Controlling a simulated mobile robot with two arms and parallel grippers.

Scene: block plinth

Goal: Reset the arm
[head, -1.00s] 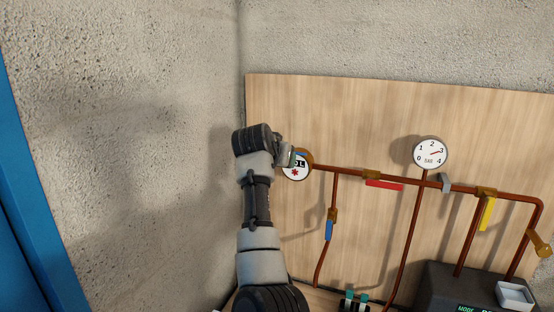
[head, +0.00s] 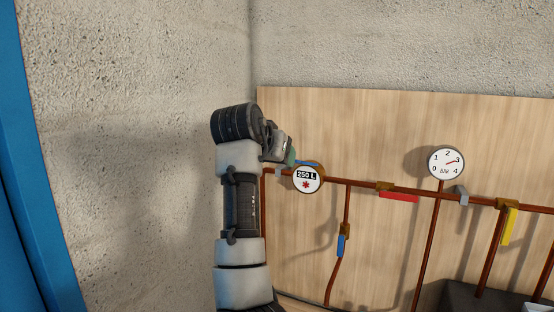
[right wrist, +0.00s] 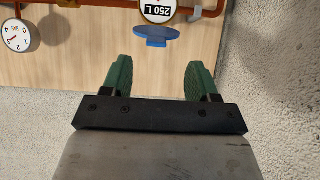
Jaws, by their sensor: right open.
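My right arm (head: 240,205) rises from the bottom of the head view, left of the middle. Its gripper (head: 289,154) is at the upper left of the round 250 L meter (head: 308,184), in front of the wooden board (head: 340,120). In the right wrist view the two green fingers (right wrist: 158,64) are spread apart with nothing between them. There the meter (right wrist: 158,8) shows upside down beyond the fingers, with a blue disc-shaped piece (right wrist: 155,33) beside it. My left gripper is in neither view.
Copper pipes (head: 350,184) run across the board with a red lever (head: 399,197), a blue lever (head: 340,246) and a yellow lever (head: 508,226). A pressure gauge (head: 446,163) stands above. A concrete wall (head: 130,120) and a blue frame (head: 38,180) are at the left.

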